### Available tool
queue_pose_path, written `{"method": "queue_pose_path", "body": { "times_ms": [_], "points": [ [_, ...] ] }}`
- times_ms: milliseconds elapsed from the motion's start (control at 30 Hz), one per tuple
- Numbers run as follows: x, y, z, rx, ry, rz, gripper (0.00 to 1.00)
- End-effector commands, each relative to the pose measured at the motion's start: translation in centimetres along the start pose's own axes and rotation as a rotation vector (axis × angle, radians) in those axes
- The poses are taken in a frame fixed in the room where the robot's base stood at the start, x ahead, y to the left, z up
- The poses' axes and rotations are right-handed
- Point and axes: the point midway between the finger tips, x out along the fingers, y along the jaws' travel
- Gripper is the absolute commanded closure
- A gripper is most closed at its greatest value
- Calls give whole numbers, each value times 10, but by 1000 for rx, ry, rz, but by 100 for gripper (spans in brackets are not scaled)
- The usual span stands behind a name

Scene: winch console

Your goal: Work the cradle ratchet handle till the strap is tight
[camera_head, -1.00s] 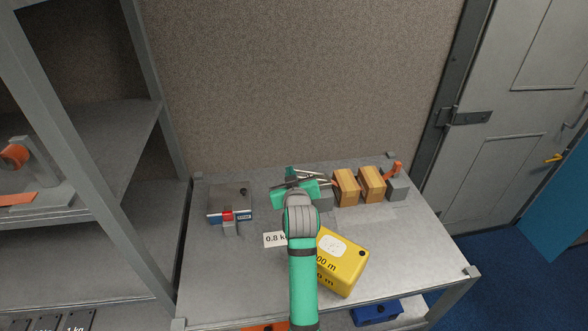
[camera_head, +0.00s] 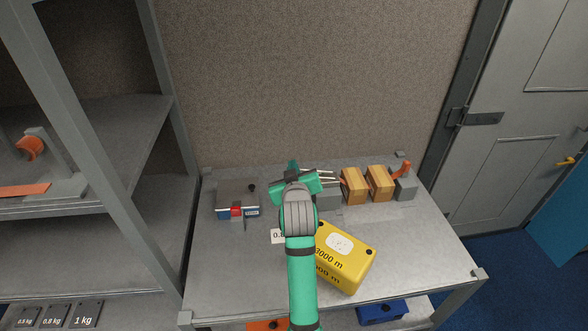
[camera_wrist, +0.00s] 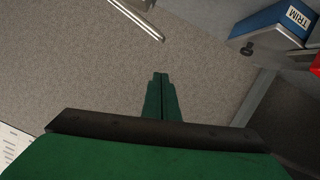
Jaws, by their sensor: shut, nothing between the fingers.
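The cradle with two wooden blocks (camera_head: 354,186) stands at the back right of the bench. A grey block (camera_head: 328,197) sits at its left end, partly behind my arm. Thin pale rods (camera_head: 318,172), which look like the ratchet handle, extend left from there. Metal bars (camera_wrist: 140,20) also show at the top of the wrist view. A short orange piece of strap shows beside the left wooden block. My gripper (camera_head: 293,165) is at the left end of the rods, its fingers (camera_wrist: 160,76) together and empty. I cannot tell whether it touches the rods.
A grey-blue box with a red part (camera_head: 237,211) stands at the left; its TRIM label (camera_wrist: 299,17) shows in the wrist view. A yellow box (camera_head: 345,258) lies right of my arm. A white tag (camera_head: 277,237) is partly hidden. Shelving (camera_head: 165,100) rises at the left.

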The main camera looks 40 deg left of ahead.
Motion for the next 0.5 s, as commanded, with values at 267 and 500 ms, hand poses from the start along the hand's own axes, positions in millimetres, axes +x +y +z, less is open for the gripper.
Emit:
{"method": "queue_pose_path", "body": {
  "times_ms": [267, 500],
  "points": [
    [-51, 0, 0, 1, 2, 1, 100],
    [-74, 0, 0, -1, -1, 1, 88]
  ]
}}
